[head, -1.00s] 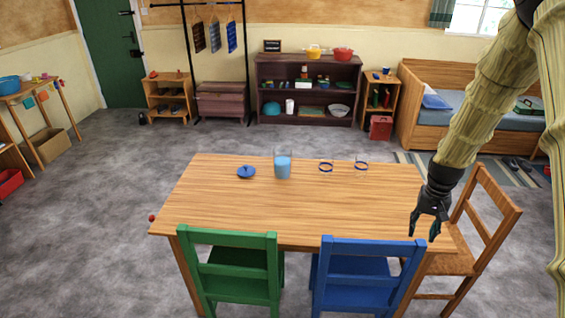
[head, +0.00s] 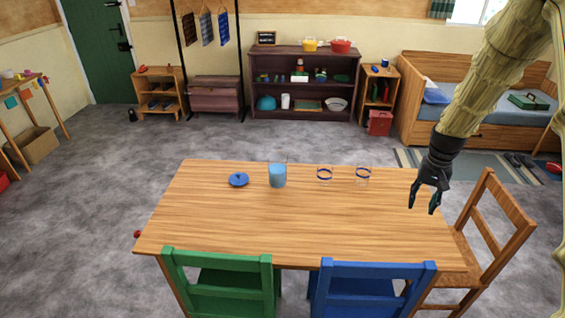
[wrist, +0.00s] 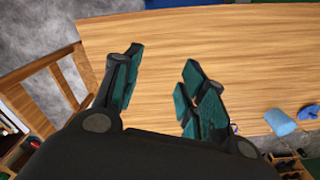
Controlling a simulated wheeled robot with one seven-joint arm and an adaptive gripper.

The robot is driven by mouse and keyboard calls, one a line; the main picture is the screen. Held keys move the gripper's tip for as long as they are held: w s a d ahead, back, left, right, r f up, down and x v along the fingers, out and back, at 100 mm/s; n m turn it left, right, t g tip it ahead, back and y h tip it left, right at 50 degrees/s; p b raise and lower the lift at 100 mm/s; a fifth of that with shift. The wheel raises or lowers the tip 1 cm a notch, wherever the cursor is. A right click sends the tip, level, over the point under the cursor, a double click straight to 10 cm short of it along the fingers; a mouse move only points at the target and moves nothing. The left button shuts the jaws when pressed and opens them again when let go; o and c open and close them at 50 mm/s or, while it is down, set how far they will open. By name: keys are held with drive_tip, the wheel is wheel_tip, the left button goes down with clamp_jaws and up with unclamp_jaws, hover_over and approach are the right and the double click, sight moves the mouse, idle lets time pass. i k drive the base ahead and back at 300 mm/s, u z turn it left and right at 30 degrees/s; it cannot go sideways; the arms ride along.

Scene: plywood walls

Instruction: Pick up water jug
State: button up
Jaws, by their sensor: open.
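The water jug (head: 278,176) is a clear container with light blue water in it. It stands upright on the far half of the wooden table (head: 290,225), left of the middle. A blue lid (head: 239,180) lies on the table just left of it. In the wrist view the jug (wrist: 280,122) shows at the right, with the lid (wrist: 308,112) beside it. My gripper (head: 425,204) is open and empty above the right end of the table, well to the right of the jug. It also shows in the wrist view (wrist: 160,85).
Two clear glasses with blue bands (head: 325,175) (head: 363,176) stand right of the jug. A green chair (head: 218,272) and a blue chair (head: 372,285) stand at the near edge, a wooden chair (head: 490,240) at the right. The table's middle is clear.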

sight(277, 161)
drive_tip(key=i, duration=1.05)
drive_tip(key=u, duration=0.05)
